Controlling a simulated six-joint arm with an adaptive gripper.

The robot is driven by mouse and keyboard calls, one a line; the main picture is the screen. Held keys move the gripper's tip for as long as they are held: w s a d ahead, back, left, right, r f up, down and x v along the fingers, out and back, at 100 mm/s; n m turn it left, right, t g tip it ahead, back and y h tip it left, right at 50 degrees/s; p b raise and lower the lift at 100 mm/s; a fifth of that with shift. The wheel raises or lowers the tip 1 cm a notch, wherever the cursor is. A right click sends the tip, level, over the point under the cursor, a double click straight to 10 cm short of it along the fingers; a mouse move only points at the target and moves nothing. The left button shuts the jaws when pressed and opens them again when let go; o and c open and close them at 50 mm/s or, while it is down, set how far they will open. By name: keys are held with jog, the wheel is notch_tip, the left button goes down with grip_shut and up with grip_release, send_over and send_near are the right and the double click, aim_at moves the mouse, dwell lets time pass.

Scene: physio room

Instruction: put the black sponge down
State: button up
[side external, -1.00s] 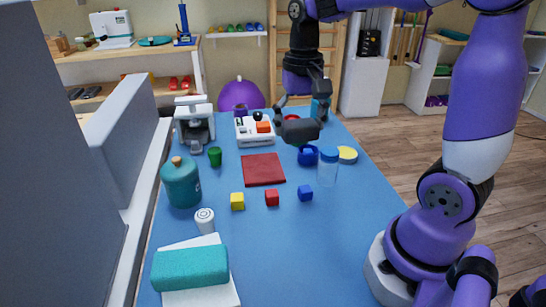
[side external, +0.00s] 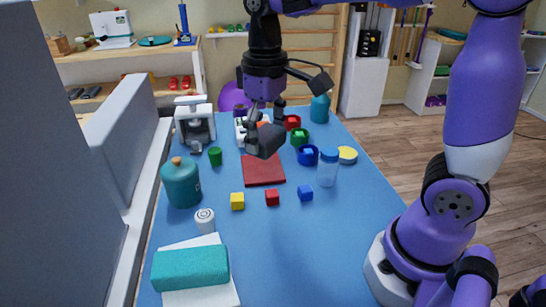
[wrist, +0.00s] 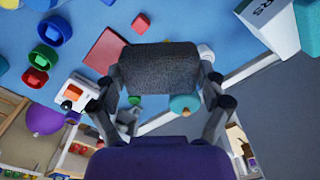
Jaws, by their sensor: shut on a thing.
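The black sponge (wrist: 158,68) is a dark grey, rounded block held between my gripper's fingers in the wrist view. It also shows in the side external view (side external: 264,141), tilted. My gripper (side external: 262,128) is shut on it, in the air above the blue table near the dark red square mat (side external: 263,171). In the wrist view my gripper (wrist: 160,78) has one finger at each end of the sponge. The mat also shows in the wrist view (wrist: 105,50), just left of the sponge.
Yellow (side external: 237,201), red (side external: 272,198) and blue (side external: 306,194) cubes lie in front of the mat. A teal jar (side external: 181,183) stands left, a clear bottle (side external: 328,168) right. Coloured cups stand behind right. The front right table is clear.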

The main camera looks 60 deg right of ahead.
jog(key=s+a+f+n, duration=0.5)
jog(key=s+a+n, duration=0.3)
jog(key=a, duration=0.4)
send_over(258, 227)
notch_tip(258, 227, down, 8)
jog(key=shift+r, duration=0.2)
jog(key=shift+f, duration=1.95)
jog(key=shift+f, duration=0.15)
jog(key=o, duration=0.7)
